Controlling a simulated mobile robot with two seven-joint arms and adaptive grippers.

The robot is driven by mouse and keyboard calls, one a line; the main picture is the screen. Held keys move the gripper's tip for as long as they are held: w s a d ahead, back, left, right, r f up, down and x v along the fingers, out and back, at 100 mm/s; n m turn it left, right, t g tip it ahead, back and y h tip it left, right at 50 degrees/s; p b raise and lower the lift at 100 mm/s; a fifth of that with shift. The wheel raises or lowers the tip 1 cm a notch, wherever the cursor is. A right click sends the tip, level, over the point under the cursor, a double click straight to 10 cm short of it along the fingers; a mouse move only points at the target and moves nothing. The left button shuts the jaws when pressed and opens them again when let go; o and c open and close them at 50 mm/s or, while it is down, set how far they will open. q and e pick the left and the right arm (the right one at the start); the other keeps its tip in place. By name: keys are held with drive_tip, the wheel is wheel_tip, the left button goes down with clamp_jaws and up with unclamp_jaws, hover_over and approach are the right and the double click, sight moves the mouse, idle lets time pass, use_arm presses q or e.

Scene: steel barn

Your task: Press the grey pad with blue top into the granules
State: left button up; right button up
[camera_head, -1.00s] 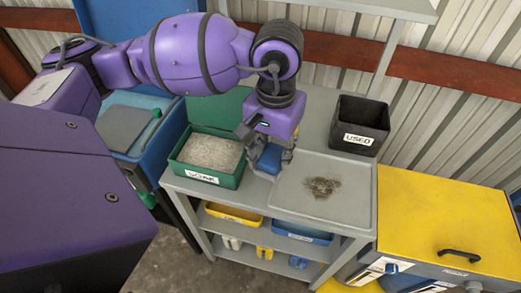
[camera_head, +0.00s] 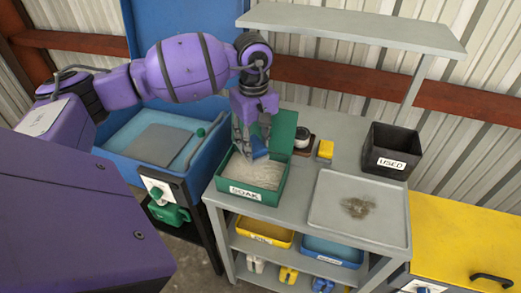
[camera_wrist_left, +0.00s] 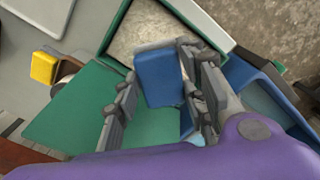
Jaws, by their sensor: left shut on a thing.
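My left gripper (camera_head: 249,151) is over the back part of the green box labelled SOAK (camera_head: 246,193), pointing down. In the left wrist view the blue pad (camera_wrist_left: 160,80) sits between the two fingers, partly over the box's pale granules (camera_wrist_left: 160,28). The granules (camera_head: 248,173) look fairly level in the head view. I cannot tell whether the pad touches them. My right gripper is not in view.
The green lid (camera_head: 284,130) stands open behind the box.

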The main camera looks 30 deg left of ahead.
use_arm(q)
drive_tip(key=shift+s+f, duration=0.2)
drive_tip(key=shift+f, duration=0.45)
wheel_tip(320, 180, down, 4)
drive_tip(key=shift+r+b, duration=0.2)
drive_tip(key=shift+b, duration=0.5)
drive_tip(key=shift+f, duration=0.45)
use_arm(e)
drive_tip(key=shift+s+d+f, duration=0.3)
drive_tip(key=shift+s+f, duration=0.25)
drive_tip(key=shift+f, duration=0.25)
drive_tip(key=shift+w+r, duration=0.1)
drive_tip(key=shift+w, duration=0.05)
use_arm(q)
drive_tip(key=shift+f+b, duration=0.55)
drive_tip(key=shift+f, duration=0.15)
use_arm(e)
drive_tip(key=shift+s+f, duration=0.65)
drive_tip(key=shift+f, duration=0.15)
use_arm(q)
drive_tip(key=shift+r+p, duration=1.05)
drive_tip(key=shift+r, duration=2.6)
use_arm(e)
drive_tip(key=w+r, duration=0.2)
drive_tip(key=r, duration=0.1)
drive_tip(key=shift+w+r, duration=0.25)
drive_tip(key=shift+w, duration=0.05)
